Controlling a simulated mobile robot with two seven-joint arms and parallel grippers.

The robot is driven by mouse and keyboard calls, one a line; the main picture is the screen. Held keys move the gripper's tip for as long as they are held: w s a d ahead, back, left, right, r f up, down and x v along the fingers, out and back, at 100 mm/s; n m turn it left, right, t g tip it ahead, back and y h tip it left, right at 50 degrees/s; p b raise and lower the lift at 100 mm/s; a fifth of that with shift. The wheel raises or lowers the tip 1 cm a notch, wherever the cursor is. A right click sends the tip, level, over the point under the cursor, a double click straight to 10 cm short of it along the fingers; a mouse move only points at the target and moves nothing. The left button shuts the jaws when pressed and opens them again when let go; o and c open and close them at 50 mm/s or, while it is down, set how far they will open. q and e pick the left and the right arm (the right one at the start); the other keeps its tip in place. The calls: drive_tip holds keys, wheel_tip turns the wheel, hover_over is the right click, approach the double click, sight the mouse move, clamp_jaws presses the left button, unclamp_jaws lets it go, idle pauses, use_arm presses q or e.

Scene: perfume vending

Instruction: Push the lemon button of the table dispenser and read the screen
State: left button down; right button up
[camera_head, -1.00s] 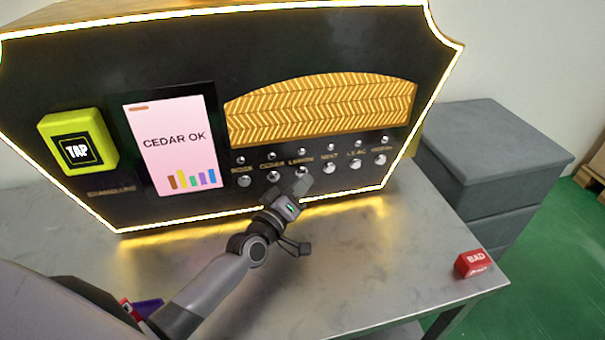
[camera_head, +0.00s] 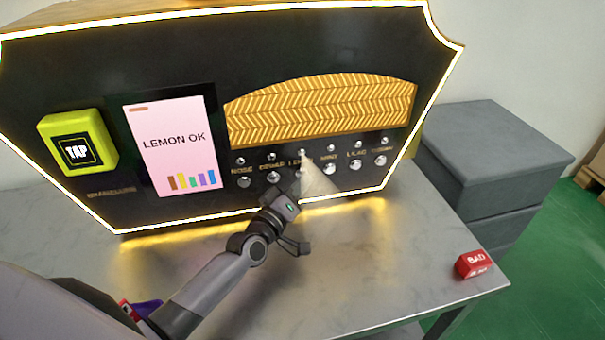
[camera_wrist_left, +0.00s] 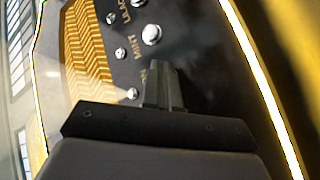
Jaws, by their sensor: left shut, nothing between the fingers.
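The black table dispenser (camera_head: 250,60) has a glowing gold edge. Its screen (camera_head: 172,145) reads "LEMON OK" above several coloured bars. A row of round silver buttons runs below the gold panel, with labels and small nozzles above them. The lemon label (camera_head: 300,160) is partly veiled by a pale cone of mist (camera_head: 318,182) fanning down from its nozzle. My left gripper (camera_head: 296,184) is shut and empty, its tips at the lemon button, which it mostly hides. In the left wrist view, the shut fingers (camera_wrist_left: 162,75) point at the button row; contact cannot be told. My right gripper is not in view.
A yellow-green TAP reader (camera_head: 78,145) is on the dispenser's left. A red block marked BAD (camera_head: 473,264) lies near the right corner of the grey table (camera_head: 370,265). A grey drawer cabinet (camera_head: 500,150) stands to the right. The front table surface is mostly clear.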

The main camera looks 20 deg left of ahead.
use_arm(q)
drive_tip(key=shift+s+d+p, duration=0.35)
drive_tip(key=shift+s+d, duration=0.05)
drive_tip(key=shift+s, duration=0.2)
drive_tip(key=s+d+p, duration=0.1)
drive_tip(key=s, duration=0.1)
drive_tip(key=s+d+p, duration=0.1)
drive_tip(key=s+d, duration=0.1)
drive_tip(key=shift+p, duration=0.3)
idle(0.7)
